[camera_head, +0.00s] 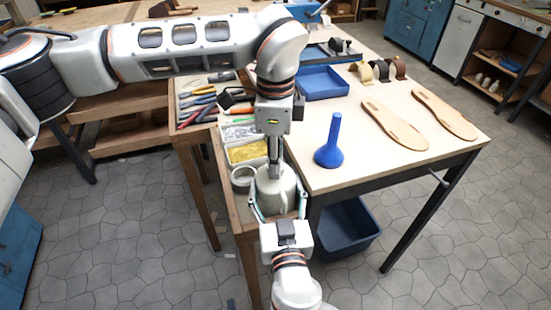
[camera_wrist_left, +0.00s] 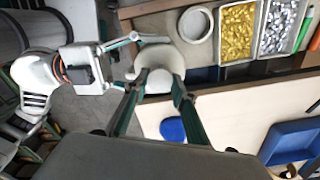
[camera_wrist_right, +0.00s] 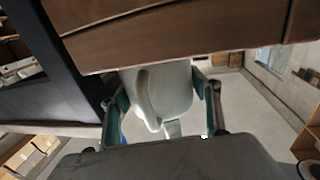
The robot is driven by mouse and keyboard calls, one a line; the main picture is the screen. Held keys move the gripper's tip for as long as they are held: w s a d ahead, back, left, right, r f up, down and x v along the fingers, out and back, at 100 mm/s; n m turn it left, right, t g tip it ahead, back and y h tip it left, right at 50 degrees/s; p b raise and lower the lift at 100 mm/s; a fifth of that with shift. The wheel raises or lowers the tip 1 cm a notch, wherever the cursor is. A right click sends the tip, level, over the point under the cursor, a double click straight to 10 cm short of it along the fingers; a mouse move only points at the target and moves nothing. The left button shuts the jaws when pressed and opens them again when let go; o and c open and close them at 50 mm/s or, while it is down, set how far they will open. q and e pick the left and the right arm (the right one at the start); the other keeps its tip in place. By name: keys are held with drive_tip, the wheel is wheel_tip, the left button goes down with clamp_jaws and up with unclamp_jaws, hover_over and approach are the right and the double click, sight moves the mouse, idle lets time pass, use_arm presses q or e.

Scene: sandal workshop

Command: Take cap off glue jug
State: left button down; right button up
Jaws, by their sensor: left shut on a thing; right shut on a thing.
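My left gripper (camera_head: 273,170) points down from above at the jug's top. In the left wrist view the pale round cap (camera_wrist_left: 160,80) lies between its fingers, which are shut on it. I cannot tell whether the cap is seated or loose.
A white round dish (camera_head: 243,180) stands close left of the jug, with a tray of yellow bits (camera_head: 247,152) behind. A blue flared tool (camera_head: 330,143) stands on the pale table to the right. Sandal soles (camera_head: 395,126) lie farther right. A blue bin (camera_head: 345,232) is below.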

use_arm(q)
drive_tip(key=shift+r, duration=0.2)
drive_tip(key=shift+r, duration=0.9)
drive_tip(key=shift+r, duration=2)
use_arm(e)
drive_tip(key=o, duration=2.3)
drive_tip(key=shift+s, duration=0.1)
